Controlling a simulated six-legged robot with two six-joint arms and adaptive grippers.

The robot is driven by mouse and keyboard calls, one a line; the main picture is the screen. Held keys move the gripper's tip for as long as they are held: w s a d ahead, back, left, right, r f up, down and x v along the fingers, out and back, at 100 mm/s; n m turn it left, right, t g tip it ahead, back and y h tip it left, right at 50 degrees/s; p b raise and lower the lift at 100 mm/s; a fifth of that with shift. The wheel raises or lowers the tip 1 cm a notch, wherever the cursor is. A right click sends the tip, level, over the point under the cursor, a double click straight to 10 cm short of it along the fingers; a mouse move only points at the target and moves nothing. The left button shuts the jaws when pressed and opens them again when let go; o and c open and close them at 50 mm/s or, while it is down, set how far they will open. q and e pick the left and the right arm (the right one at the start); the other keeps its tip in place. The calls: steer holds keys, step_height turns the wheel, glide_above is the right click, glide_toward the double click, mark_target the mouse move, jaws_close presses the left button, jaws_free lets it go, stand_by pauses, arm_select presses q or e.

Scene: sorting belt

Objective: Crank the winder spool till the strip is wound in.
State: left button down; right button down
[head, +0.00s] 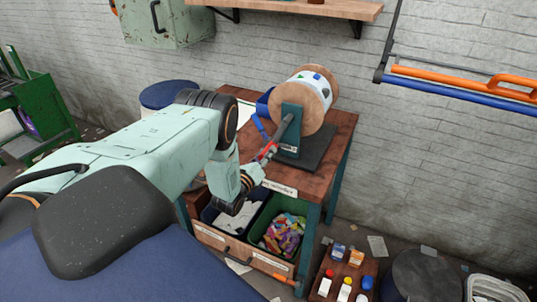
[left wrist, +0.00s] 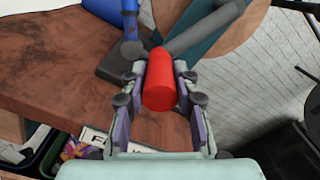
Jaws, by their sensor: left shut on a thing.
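The winder spool (head: 318,107) has round wooden ends and stands on a dark teal bracket (head: 290,130) on the wooden bench. A white strip (head: 303,82) with coloured shapes shows on its drum. A grey crank arm (head: 281,130) reaches down and left from the hub to a red handle. My left gripper (head: 263,158) is shut on the red handle (left wrist: 160,84); in the left wrist view the handle lies between both fingers (left wrist: 160,72). The strip's free end is not clearly visible. My right gripper is out of view.
The bench top (head: 338,125) holds a blue bin behind the crank. Below its front edge are bins, one green (head: 265,228) with colourful scraps. A crate (head: 350,276) of bottles stands on the floor at right. An orange and blue bar hangs on the wall.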

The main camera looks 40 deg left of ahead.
arm_select(q)
steer(key=shift+a+r+m, duration=0.15)
steer(key=shift+a+m, duration=0.15)
steer(key=shift+a, duration=0.1)
stand_by(0.3)
steer(key=c, duration=1)
jaws_free()
steer(key=shift+s+d, duration=0.1)
steer(key=shift+s, duration=0.05)
steer(key=v, duration=1.1)
steer(key=shift+s+d, duration=0.15)
steer(key=shift+s, duration=0.2)
